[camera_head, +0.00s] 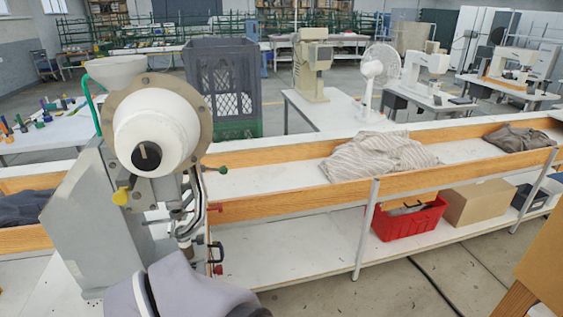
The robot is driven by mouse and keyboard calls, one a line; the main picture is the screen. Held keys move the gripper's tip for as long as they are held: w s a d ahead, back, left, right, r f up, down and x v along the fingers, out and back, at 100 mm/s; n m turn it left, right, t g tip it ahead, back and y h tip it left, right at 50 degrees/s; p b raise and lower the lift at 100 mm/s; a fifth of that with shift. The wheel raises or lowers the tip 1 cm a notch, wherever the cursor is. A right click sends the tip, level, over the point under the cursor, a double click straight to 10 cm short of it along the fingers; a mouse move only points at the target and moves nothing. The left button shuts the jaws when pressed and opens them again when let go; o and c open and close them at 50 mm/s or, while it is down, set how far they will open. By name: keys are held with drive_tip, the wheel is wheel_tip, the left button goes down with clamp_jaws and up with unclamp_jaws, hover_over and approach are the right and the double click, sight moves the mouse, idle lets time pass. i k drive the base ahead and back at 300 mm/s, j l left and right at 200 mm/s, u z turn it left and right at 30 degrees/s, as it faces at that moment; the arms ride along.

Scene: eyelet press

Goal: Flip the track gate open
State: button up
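The eyelet press (85,215) stands at the left, a grey machine with a white drum (155,130) in a round metal plate and a funnel on top. A curved metal track (190,210) runs down below the drum. Small levers with green (222,170) and red (216,207) knobs and a black loop-shaped part (216,252) sit beside the track. I cannot tell which part is the track gate or whether it is open. My grey arm link is in the bottom foreground and covers the track's lower end. My gripper does not show.
A white bench with wooden edge boards runs behind the press, with striped cloth (375,156) and dark cloth (518,138) on it. A red bin (408,218) and a cardboard box (480,202) stand on the lower shelf. A dark crate (222,80) stands behind the bench.

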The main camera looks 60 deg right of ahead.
sight(223, 170)
drive_tip(key=z, duration=1.45)
drive_tip(key=j+z, duration=0.15)
drive_tip(key=j, duration=0.4)
drive_tip(key=k+j+z, duration=0.15)
drive_tip(key=j, duration=0.4)
